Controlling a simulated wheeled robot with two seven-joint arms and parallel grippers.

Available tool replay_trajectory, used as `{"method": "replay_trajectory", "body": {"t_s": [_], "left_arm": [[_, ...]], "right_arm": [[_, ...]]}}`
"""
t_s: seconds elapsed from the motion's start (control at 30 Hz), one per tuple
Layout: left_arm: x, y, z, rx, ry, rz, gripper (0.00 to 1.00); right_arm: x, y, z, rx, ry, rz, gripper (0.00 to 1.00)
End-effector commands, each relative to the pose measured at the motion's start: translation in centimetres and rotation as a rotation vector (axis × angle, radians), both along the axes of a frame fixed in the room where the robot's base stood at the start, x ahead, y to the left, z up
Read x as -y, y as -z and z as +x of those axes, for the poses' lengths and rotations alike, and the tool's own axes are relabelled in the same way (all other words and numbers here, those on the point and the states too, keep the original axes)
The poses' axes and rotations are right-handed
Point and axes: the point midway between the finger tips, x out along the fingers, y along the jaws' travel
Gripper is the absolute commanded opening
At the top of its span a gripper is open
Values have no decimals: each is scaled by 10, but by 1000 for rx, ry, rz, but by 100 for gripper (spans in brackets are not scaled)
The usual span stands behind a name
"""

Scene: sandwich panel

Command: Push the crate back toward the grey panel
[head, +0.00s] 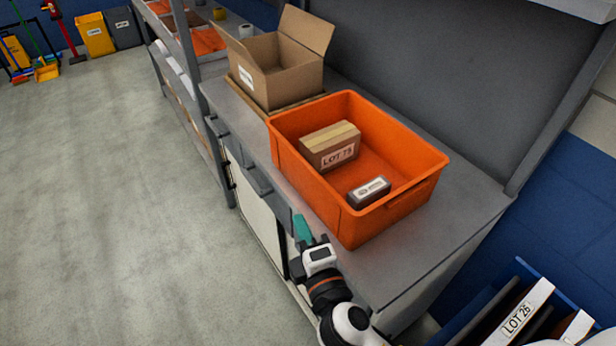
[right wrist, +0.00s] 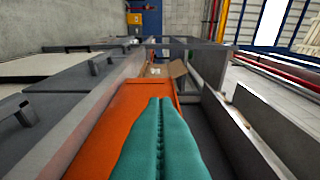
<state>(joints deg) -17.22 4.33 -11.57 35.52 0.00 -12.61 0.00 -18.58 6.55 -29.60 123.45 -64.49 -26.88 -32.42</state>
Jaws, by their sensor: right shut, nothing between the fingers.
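The orange crate (head: 300,178) stands on the grey bench top, holding a cardboard box marked LOT 73 (head: 330,146) and a small grey box (head: 369,192). The grey panel (head: 440,80) rises behind the bench, with a strip of bench top between it and the crate. My right gripper (head: 302,228), with teal fingers, is at the bench's front edge, close to the crate's near side. It is shut and empty. In the right wrist view its fingers (right wrist: 160,140) lie across the view of the orange crate (right wrist: 125,110); I cannot tell whether they touch it. My left gripper is not in view.
An open cardboard box (head: 275,70) stands on the bench just beyond the crate. A shelf rack (head: 180,50) with orange bins is further left. The bench top (head: 400,255) right of the crate is clear. A blue bin marked LOT 26 (head: 520,310) is at lower right.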

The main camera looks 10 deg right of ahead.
Motion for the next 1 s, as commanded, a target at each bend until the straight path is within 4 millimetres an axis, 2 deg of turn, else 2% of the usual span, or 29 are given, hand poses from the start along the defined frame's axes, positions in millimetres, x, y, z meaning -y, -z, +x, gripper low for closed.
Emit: {"method": "replay_trajectory", "body": {"t_s": [0.17,0.5,0.7,1.0], "left_arm": [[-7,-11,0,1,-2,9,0],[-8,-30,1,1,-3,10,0],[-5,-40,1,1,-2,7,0],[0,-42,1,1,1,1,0]], "right_arm": [[-2,-3,27,1,1,0,0],[-10,-2,99,-1,0,3,0],[18,-1,106,-3,1,1,0],[28,1,110,-3,0,4,0]]}}
